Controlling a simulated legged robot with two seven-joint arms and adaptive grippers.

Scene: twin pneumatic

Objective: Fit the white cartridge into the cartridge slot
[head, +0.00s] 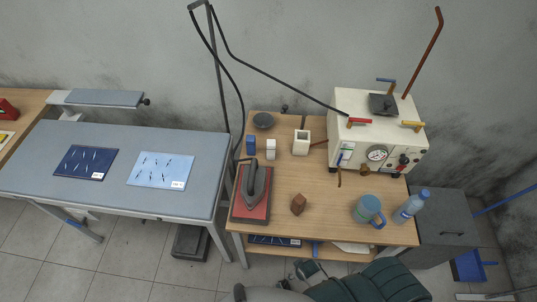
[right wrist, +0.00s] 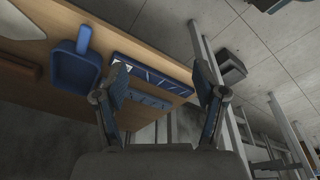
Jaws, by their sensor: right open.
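A small white block (head: 271,149), which looks like the white cartridge, stands on the wooden table right of a similar blue block (head: 251,145). An open-topped cream box (head: 301,142) stands just right of it, close to a cream machine (head: 376,132) with a gauge and levers. I cannot tell which opening is the cartridge slot. My right gripper (right wrist: 160,78) is open in the right wrist view, with nothing between its fingers. The cartridge does not show there. I cannot make out my left gripper in the head view.
On the wooden table (head: 278,190) are an iron (head: 255,188), a brown block (head: 299,204), a blue mug (head: 369,211), a bottle (head: 411,206) and a dark bowl (head: 263,120). A green ridged object (head: 370,285) stands in front. The table's middle is clear.

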